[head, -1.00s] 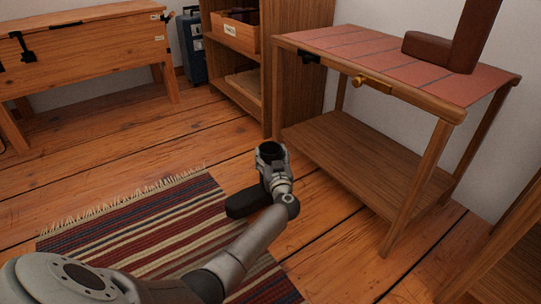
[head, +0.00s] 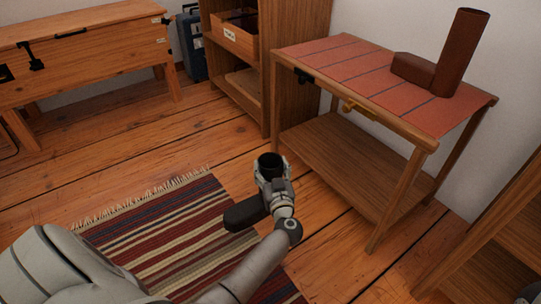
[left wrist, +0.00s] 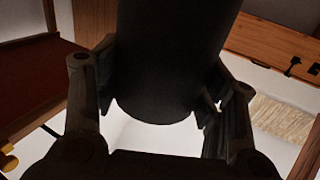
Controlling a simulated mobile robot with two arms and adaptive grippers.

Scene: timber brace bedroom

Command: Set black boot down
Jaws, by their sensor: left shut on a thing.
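The black boot (head: 243,214) is held by my left gripper (head: 273,178) in the middle of the head view. Its dark shaft opening faces up and its toe points left and toward the camera. It appears above the floor by the striped rug's right edge, left of the red-topped table; the exact height is unclear. In the left wrist view the boot's dark shaft (left wrist: 172,55) fills the space between the fingers of the left gripper (left wrist: 162,82), which is shut on it.
A table with a red slatted top (head: 345,62) and a lower shelf (head: 340,150) stands right; a brown boot (head: 455,60) stands on its top. A striped rug (head: 170,235) lies below. A wooden shelf unit (head: 232,75), suitcase (head: 190,45) and wooden bench (head: 85,50) stand behind.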

